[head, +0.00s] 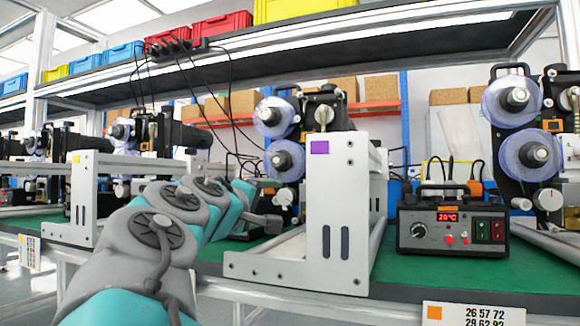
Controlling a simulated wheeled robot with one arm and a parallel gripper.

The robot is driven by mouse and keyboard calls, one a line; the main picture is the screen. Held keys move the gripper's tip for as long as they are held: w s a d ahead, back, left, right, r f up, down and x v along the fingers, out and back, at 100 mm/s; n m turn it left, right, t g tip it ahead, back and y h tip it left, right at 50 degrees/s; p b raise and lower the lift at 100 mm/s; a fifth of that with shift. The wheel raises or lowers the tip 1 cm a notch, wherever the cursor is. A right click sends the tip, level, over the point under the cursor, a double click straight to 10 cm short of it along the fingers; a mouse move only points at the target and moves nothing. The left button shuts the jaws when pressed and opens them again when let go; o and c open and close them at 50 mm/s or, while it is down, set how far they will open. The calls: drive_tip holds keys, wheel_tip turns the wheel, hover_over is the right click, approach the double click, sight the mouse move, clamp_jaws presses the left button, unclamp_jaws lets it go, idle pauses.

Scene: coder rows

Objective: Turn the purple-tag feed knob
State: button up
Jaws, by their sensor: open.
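The purple tag (319,147) is on the upper front of a white upright panel (338,200) in the middle of the view. Behind this panel stands a machine with two clear-rimmed reels (285,159). It has a pale winged knob (324,114) at its top and a round whitish knob (284,195) low down beside the panel. I cannot tell which of these is the feed knob. My arm reaches in from the lower left. My gripper (264,222) is open, small and partly hidden at the arm's end, left of the panel and below the round knob.
A control box (453,222) with a red display and black dial stands right of the panel on the green bench top (400,275). Another reel machine (515,97) is at far right. A shelf with bins (215,24) hangs above.

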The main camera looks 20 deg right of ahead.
sight(282, 199)
drive_tip(key=w+f+n+h+p, duration=0.1)
drive_tip(key=n+p, duration=0.1)
drive_tip(key=w+a+f+n+g+h+p, duration=0.1)
drive_tip(key=n+p, duration=0.1)
drive_tip(key=p, duration=0.1)
drive_tip(key=shift+w+a+g+p, duration=0.15)
drive_tip(key=shift+w+g+p, duration=0.05)
drive_tip(key=shift+g+p, duration=0.1)
drive_tip(key=shift+w+a+f+n+h+p, duration=0.15)
drive_tip(key=shift+a+n+h+p, duration=0.1)
drive_tip(key=shift+n+h+p, duration=0.6)
drive_tip(key=shift+f+n+h, duration=0.1)
drive_tip(key=shift+n+h, duration=0.35)
drive_tip(key=shift+n, duration=0.5)
drive_tip(key=shift+n+h, duration=0.7)
drive_tip(key=shift+n, duration=0.2)
drive_tip(key=shift+d+r, duration=0.2)
drive_tip(key=x, duration=0.7)
drive_tip(key=shift+w+d, duration=0.1)
drive_tip(key=shift+d, duration=0.05)
drive_tip(key=shift+c, duration=0.2)
clamp_jaws()
